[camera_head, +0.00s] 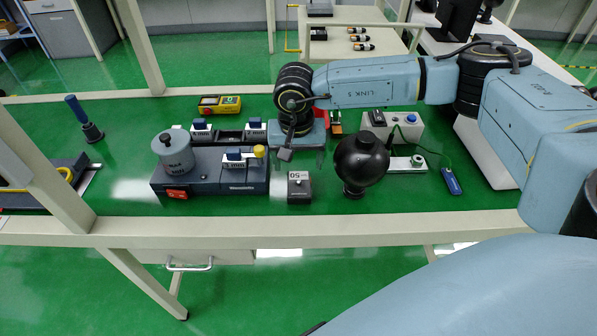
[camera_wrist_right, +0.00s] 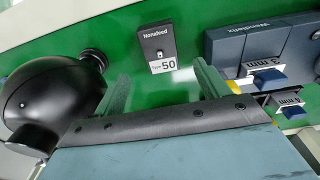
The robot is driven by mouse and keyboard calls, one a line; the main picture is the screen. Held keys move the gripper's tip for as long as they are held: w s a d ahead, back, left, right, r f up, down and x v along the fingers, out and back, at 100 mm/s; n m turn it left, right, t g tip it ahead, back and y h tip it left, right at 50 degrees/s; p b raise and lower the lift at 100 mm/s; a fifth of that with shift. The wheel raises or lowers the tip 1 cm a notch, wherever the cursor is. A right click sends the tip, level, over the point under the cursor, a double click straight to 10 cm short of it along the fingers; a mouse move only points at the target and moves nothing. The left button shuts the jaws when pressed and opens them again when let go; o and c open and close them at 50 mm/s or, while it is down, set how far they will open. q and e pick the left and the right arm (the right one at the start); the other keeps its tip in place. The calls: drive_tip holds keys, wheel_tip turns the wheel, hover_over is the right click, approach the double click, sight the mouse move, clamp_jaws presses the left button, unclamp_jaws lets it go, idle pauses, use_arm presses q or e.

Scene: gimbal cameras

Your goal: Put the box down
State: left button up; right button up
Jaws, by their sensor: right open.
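The box is a small dark grey block with a white label reading 50 (camera_head: 300,187). It stands on the green tabletop near the front edge, between a grey console and a black round flask-like object. In the right wrist view the box (camera_wrist_right: 158,42) lies ahead of the gap between the fingers, with "Nonafeed" and "Type 50" readable. My right gripper (camera_wrist_right: 163,85) is open, with nothing between its two greenish fingers, and appears apart from the box. In the head view it is behind the box, below my wrist, its fingers hard to make out. My left gripper is not in view.
The dark console (camera_head: 215,172) with a grey pot stands left of the box. The black round object (camera_head: 361,160) stands close on the right and also near a finger in the wrist view (camera_wrist_right: 50,90). A yellow meter (camera_head: 220,104) lies behind.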

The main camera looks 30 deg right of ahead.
drive_tip(key=shift+s+a+r, duration=0.1)
drive_tip(key=shift+a+r, duration=0.05)
drive_tip(key=shift+r, duration=2)
